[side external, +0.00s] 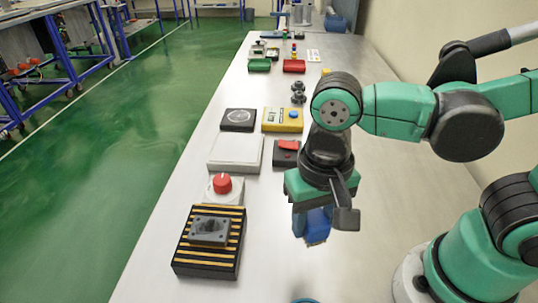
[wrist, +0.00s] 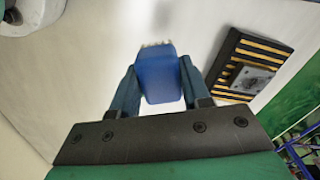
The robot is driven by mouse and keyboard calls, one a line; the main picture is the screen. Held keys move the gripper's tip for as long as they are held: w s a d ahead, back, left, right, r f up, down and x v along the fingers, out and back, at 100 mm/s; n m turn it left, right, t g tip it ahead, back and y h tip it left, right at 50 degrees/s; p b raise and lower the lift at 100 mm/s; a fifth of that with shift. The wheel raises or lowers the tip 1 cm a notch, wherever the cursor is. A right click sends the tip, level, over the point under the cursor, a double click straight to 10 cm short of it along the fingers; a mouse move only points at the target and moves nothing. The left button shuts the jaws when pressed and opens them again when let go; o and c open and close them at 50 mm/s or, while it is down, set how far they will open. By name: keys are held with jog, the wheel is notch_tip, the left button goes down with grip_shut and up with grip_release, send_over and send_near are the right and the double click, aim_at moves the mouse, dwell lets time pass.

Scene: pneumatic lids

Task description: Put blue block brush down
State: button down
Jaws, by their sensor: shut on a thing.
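The blue block brush (side external: 316,226) is held in my gripper (side external: 312,215) above the grey table. In the wrist view the brush (wrist: 160,76) sits between the two fingers of my gripper (wrist: 157,85), with pale bristles at its far end. The fingers touch its sides. In the side view the brush hangs with its bristle end downward, apart from the table surface. My gripper is to the right of the black and yellow striped block.
The striped block (side external: 185,262) bears a grey metal part (side external: 209,231). Behind it stand a red-knobbed box (side external: 222,184), a white plate (side external: 235,153) and a yellow box (side external: 282,120). A blue round thing (side external: 305,300) shows at the bottom edge.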

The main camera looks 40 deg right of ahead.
aim_at(305, 265)
jog(key=shift+f, duration=4.45)
jog(key=shift+c, duration=2.1)
grip_release()
jog(key=shift+r, duration=0.15)
notch_tip(305, 265, up, 12)
jog(key=shift+f, duration=0.25)
jog(key=w+d+n+t, duration=0.4)
jog(key=w+d+t, duration=0.3)
jog(key=d, duration=0.4)
jog(key=shift+w+d+r+n, duration=0.2)
jog(key=shift+w+r+n, duration=0.15)
jog(key=shift+w, duration=0.15)
